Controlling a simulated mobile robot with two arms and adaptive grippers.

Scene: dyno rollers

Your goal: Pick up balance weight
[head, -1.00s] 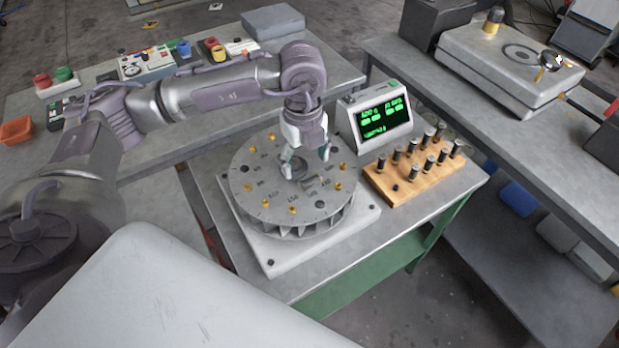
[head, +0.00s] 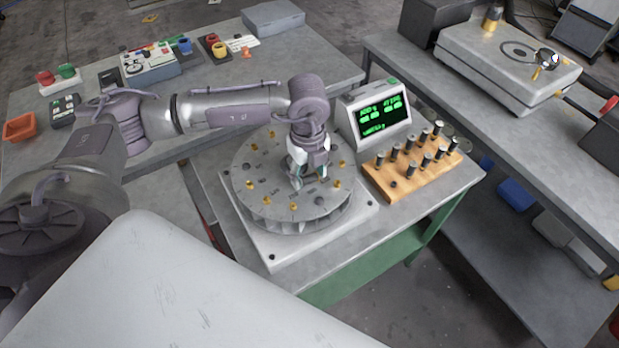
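Several balance weights, dark cylinders with silvery tops, stand upright in a wooden block (head: 403,191); one weight (head: 438,128) is at its back right end. My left gripper (head: 308,180) points down over the middle of the round grey rotor disc (head: 262,203), left of the block and apart from it. Its fingers are seen edge-on and overlap, so I cannot tell how far apart they are. No weight shows in them. The gripper hides part of the disc's hub. My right gripper is not in view.
The disc sits on a pale base plate (head: 272,258) on the table. A display box (head: 380,122) with green digits stands behind the disc, near the block. The table's front right corner is bare. Another bench with a grey box (head: 508,62) is at right.

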